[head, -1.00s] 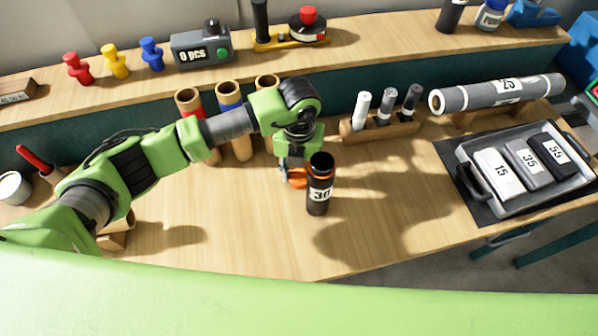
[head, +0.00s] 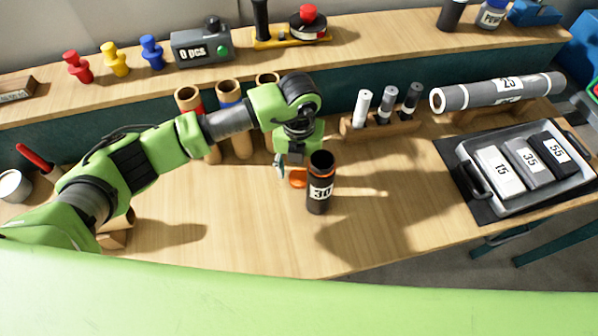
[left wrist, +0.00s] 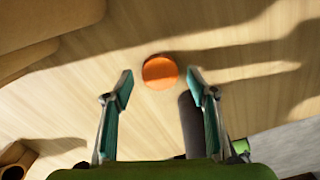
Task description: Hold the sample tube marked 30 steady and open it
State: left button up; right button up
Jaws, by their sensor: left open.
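The sample tube marked 30 (head: 318,194) is black with an orange band below its rim. It stands upright on the table, and its dark top looks open. An orange cap (head: 298,179) lies on the table just left of the tube. My left gripper (head: 288,168) is open and empty, just above the cap. In the left wrist view the cap (left wrist: 160,72) shows beyond and between the two spread fingertips (left wrist: 161,84). There the dark side of the tube (left wrist: 189,125) is partly hidden behind the right-hand finger. My right gripper is not in view.
A wooden rack (head: 380,127) with small tubes stands behind to the right. A large grey roll (head: 470,97) lies on a stand. A tray (head: 478,186) holds blocks marked 15, 35 and 55. Upright cardboard tubes (head: 238,145) stand behind my left arm. The table front is clear.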

aim_at(299, 177)
pick_arm(q)
notch_tip(299, 177, up, 11)
jog(key=b, duration=0.2)
